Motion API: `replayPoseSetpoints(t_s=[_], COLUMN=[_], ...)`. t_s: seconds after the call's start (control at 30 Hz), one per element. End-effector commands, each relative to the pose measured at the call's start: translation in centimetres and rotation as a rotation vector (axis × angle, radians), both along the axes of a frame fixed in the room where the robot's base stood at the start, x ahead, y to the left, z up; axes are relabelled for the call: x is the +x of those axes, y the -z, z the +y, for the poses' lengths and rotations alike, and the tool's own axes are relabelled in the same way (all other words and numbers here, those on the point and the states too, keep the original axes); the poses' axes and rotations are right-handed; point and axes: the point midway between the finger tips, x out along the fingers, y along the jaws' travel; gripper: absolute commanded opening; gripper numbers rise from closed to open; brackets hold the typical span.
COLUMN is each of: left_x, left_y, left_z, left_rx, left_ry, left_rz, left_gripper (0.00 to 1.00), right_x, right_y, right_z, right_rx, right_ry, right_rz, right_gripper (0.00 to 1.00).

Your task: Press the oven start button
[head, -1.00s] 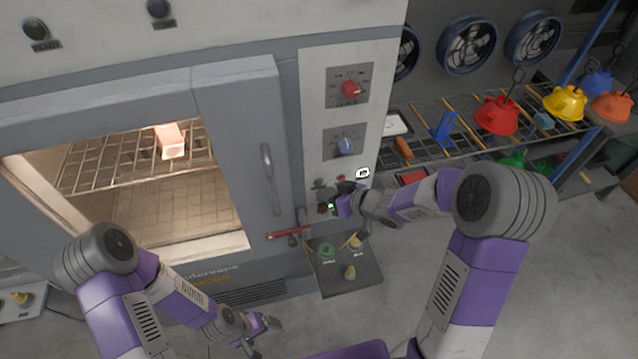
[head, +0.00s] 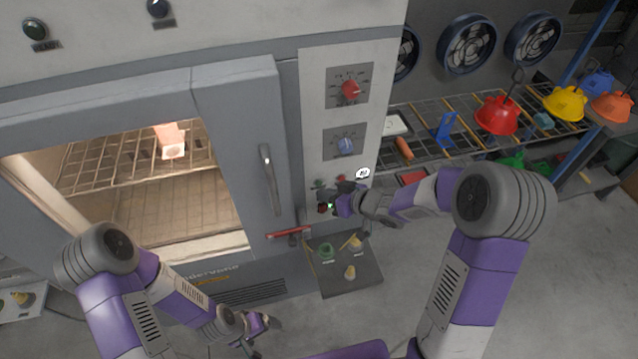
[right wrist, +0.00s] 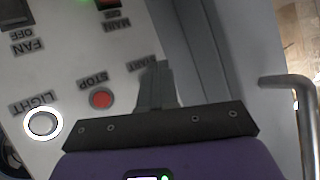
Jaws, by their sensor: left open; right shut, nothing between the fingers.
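The control panel (head: 318,110) is right of the oven door. A small green button (head: 319,183) shows on its lower part, left of the red stop button (head: 341,179). In the right wrist view, the START label (right wrist: 143,62) is just beyond my right gripper (right wrist: 155,88), whose shut, empty fingers point at the panel and hide the start button. I cannot tell whether they touch it. The stop button (right wrist: 100,98) is to their left. In the head view, my right gripper (head: 336,190) is at the lower panel. My left gripper (head: 262,322) is open and empty, low before the oven.
A white light button (right wrist: 42,124) and a main switch (right wrist: 108,3) are nearby. The door handle (head: 270,180) and a red lever (head: 288,232) are left of the right gripper.

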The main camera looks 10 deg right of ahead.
Motion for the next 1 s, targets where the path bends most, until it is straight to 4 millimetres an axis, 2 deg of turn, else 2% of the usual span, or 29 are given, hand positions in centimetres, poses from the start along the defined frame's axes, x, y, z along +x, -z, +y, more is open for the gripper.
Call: replayPoseSetpoints(t_s=[0.3, 1.0], left_x=[0.0, 0.0], left_y=[-0.7, -0.9], left_z=[0.0, 0.0], left_rx=[0.0, 0.0], left_ry=[0.0, 0.0], left_rz=[0.0, 0.0], left_gripper=[0.89, 0.89], right_x=[0.9, 1.2], right_y=[-0.1, 0.0], right_z=[0.1, 0.1], right_rx=[0.0, -0.001], right_ry=[0.0, 0.0], right_rz=[0.0, 0.001], right_gripper=[0.0, 0.0])
